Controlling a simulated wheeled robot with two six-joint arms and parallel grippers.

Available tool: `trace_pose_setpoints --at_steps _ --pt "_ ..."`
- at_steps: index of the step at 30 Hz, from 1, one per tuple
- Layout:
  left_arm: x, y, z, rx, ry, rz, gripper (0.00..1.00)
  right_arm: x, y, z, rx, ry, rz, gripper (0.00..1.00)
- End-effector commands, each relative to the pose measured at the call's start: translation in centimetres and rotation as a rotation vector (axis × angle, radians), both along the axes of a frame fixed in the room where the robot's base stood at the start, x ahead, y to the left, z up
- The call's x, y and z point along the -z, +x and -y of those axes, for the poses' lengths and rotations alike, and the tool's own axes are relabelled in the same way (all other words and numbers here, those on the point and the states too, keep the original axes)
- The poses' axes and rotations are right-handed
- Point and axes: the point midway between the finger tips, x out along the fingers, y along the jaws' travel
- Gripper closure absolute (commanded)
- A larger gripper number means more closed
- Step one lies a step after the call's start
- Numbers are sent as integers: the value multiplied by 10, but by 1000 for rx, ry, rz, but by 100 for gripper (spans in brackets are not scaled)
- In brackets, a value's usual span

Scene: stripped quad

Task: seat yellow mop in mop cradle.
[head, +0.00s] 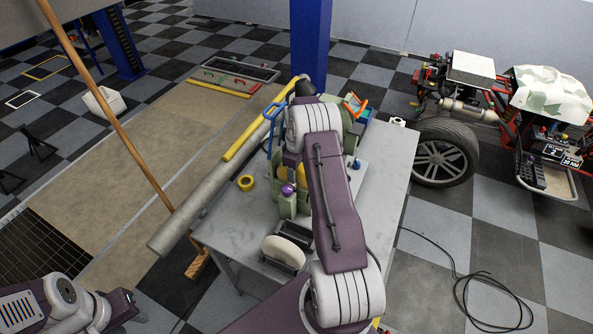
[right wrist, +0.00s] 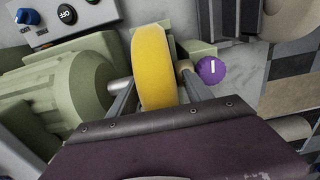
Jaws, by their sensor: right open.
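The yellow mop (right wrist: 153,68), a thick wheel, is on the spindle of a green polishing machine (right wrist: 60,90) in the right wrist view. My right gripper (right wrist: 153,85) is open, with one finger on each side of the mop. I cannot tell whether the fingers touch it.
A purple knob (right wrist: 210,70) is just right of the spindle; it also shows in the head view (head: 287,190). A yellow ring (head: 246,183) lies on the grey table (head: 235,225). A long grey tube (head: 205,205) runs along the table's left edge. The table's right side looks bare.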

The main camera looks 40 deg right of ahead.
Motion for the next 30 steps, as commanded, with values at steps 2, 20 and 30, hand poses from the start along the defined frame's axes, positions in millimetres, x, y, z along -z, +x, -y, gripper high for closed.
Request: trace_pose_setpoints --at_steps 2,20,30 --pt "1 0 0 0 0 0 64 -7 1 0 0 -1 2 42" --pt "21 0 0 0 0 0 64 -122 0 0 0 0 0 42" --pt "21 0 0 0 0 0 64 -123 0 0 0 0 0 42"
